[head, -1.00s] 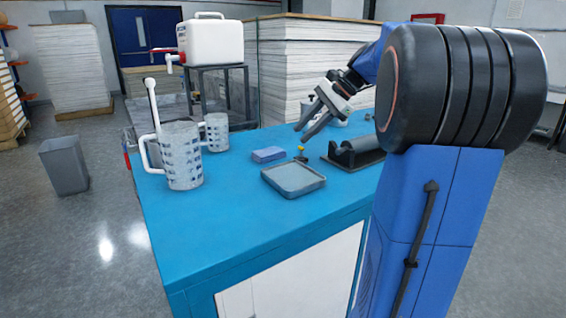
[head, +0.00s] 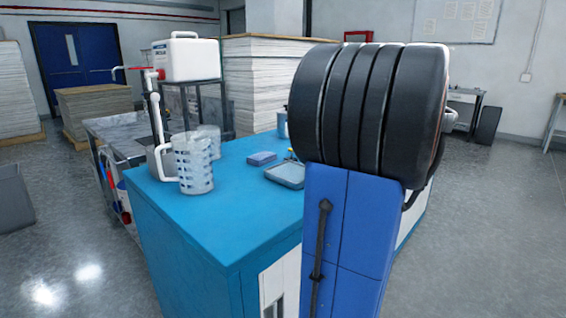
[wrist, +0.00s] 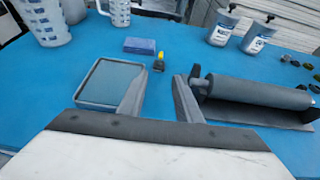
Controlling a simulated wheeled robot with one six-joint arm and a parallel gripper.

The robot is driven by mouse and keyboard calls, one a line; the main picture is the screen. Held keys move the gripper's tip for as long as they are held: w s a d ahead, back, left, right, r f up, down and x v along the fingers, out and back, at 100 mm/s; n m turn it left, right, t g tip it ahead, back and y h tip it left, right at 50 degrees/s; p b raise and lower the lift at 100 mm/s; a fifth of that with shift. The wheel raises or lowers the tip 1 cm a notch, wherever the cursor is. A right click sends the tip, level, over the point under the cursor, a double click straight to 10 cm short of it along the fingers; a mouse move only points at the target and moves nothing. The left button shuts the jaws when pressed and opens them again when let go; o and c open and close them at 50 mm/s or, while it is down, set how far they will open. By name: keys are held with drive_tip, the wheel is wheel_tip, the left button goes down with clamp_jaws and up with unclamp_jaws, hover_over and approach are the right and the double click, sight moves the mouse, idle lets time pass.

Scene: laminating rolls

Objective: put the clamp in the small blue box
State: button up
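A small blue box (head: 262,158) lies on the blue worktop; it also shows in the wrist view (wrist: 140,46). I cannot tell whether its top is open. In the head view my arm hides the gripper.
A grey shallow tray (wrist: 108,83) lies by the left finger. A dark roller on a stand (wrist: 255,93) is close to the right finger. Two white-and-blue containers (wrist: 221,27) stand behind. Clear measuring jugs (head: 193,163) stand at the worktop's left.

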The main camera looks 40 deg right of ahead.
drive_tip(key=x, duration=1.7)
drive_tip(key=shift+w, duration=0.15)
clamp_jaws()
